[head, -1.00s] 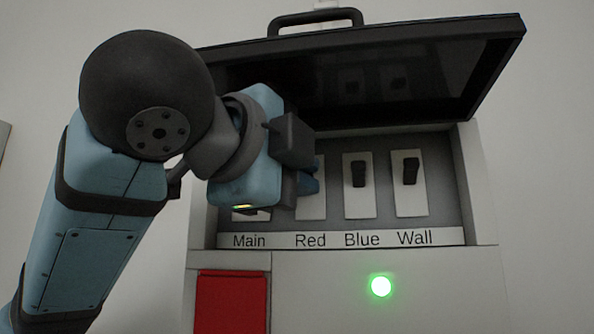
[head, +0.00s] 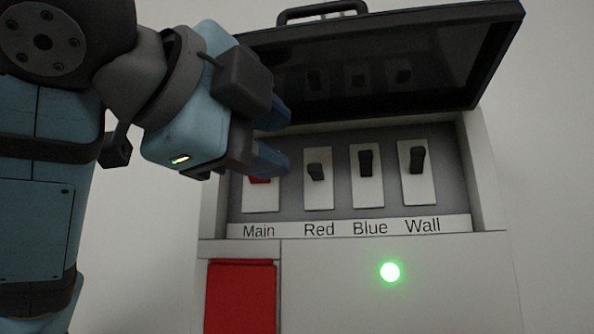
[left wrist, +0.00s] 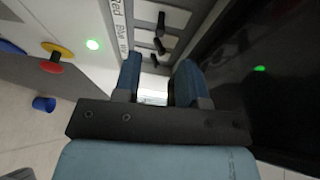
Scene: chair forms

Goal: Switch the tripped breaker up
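The breaker box (head: 485,170) is open in the head view, with a row of switches labelled Main, Red, Blue and Wall. The Red switch (head: 316,172) looks shorter and sits slightly lower on its plate than the Blue switch (head: 366,163) and Wall switch (head: 417,160), which point up. The red Main switch (head: 260,180) is partly hidden by my left gripper (head: 281,139). That gripper is open and empty, in front of the box's upper left, left of the Red switch. The left wrist view shows its two blue fingers apart (left wrist: 158,75). My right gripper is out of view.
The raised black lid (head: 380,65) overhangs the switches. Below them are a lit green lamp (head: 390,272) and a red panel (head: 240,298).

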